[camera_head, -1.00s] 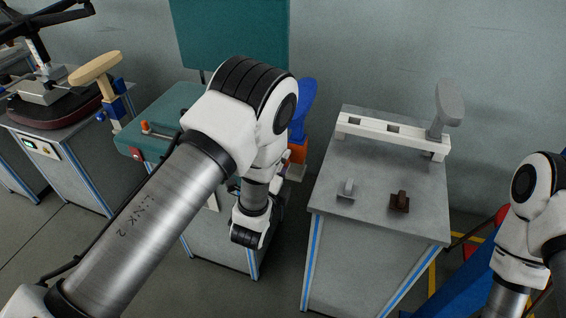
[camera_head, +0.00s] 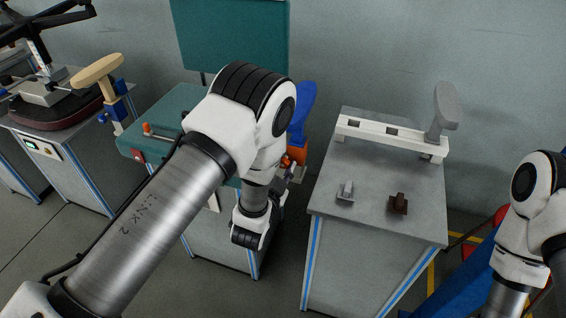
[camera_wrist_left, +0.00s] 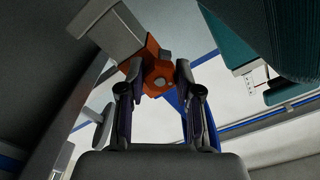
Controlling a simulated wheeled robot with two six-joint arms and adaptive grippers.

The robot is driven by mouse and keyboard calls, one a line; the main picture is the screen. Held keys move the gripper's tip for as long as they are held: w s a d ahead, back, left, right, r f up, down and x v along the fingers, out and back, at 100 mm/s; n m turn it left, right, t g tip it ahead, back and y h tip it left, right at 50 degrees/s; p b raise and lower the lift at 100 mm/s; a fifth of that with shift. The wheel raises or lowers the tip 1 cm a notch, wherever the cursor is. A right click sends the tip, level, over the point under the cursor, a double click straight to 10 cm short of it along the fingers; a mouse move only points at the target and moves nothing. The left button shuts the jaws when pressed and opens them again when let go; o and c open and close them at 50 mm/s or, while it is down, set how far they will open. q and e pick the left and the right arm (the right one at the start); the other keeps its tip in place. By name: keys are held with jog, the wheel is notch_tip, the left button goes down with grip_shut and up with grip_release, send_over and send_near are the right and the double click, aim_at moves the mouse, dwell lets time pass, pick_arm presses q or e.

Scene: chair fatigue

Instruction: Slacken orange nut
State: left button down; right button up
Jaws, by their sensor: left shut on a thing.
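The orange nut (camera_wrist_left: 158,76) shows in the left wrist view, between the fingertips of my left gripper (camera_wrist_left: 157,82). The two fingers are closed in on it from both sides. An orange block (camera_wrist_left: 143,54) sits just behind the nut, beside a grey block (camera_wrist_left: 112,35). In the head view my left arm hides most of the bench there. The orange part (camera_head: 298,154) shows beside my left wrist, below a blue upright piece (camera_head: 303,112). My left gripper (camera_head: 288,168) is partly hidden there. My right gripper is out of frame.
A grey table (camera_head: 375,165) to the right carries a white rail (camera_head: 385,134), a grey upright (camera_head: 443,112) and two small blocks. A teal machine (camera_head: 165,115) stands behind my left arm. A tan-topped post (camera_head: 98,70) stands at the left.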

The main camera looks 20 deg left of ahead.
pick_arm(q)
jog(key=shift+n+p, duration=0.4)
jog(key=shift+n, duration=1.5)
jog(key=c, duration=0.8)
grip_release()
jog(key=s, duration=0.7)
jog(key=shift+s+a, duration=0.15)
jog(key=shift+s, duration=0.05)
